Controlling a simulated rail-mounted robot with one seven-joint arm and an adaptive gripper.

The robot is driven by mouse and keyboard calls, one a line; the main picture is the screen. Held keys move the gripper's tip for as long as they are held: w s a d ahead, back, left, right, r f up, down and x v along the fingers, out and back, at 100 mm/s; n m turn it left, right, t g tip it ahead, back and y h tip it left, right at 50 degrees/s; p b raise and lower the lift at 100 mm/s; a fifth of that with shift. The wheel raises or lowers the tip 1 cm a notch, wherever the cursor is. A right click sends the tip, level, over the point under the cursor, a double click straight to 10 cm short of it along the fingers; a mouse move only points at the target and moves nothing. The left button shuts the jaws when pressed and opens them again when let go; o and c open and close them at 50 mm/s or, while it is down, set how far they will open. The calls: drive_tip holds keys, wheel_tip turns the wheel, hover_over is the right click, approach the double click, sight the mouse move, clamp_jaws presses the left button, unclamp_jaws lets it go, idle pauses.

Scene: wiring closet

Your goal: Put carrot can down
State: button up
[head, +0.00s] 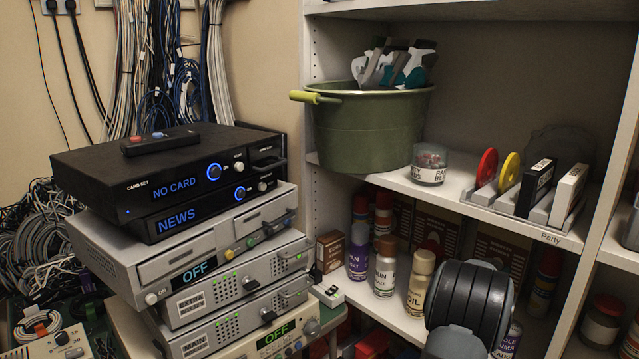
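I cannot make out a carrot can in the head view. Part of my arm, black ribbed with grey ends, shows at the lower right in front of the lower shelf. My gripper does not show, so I cannot see whether it holds anything. The arm covers part of the lower shelf and the goods behind it.
A green bucket (372,130), a glass jar (429,164) and a rack of discs and cases (528,190) stand on the upper shelf. Bottles, including a cream one marked OIL (419,283), crowd the lower shelf. Stacked electronic units (190,265) stand left.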

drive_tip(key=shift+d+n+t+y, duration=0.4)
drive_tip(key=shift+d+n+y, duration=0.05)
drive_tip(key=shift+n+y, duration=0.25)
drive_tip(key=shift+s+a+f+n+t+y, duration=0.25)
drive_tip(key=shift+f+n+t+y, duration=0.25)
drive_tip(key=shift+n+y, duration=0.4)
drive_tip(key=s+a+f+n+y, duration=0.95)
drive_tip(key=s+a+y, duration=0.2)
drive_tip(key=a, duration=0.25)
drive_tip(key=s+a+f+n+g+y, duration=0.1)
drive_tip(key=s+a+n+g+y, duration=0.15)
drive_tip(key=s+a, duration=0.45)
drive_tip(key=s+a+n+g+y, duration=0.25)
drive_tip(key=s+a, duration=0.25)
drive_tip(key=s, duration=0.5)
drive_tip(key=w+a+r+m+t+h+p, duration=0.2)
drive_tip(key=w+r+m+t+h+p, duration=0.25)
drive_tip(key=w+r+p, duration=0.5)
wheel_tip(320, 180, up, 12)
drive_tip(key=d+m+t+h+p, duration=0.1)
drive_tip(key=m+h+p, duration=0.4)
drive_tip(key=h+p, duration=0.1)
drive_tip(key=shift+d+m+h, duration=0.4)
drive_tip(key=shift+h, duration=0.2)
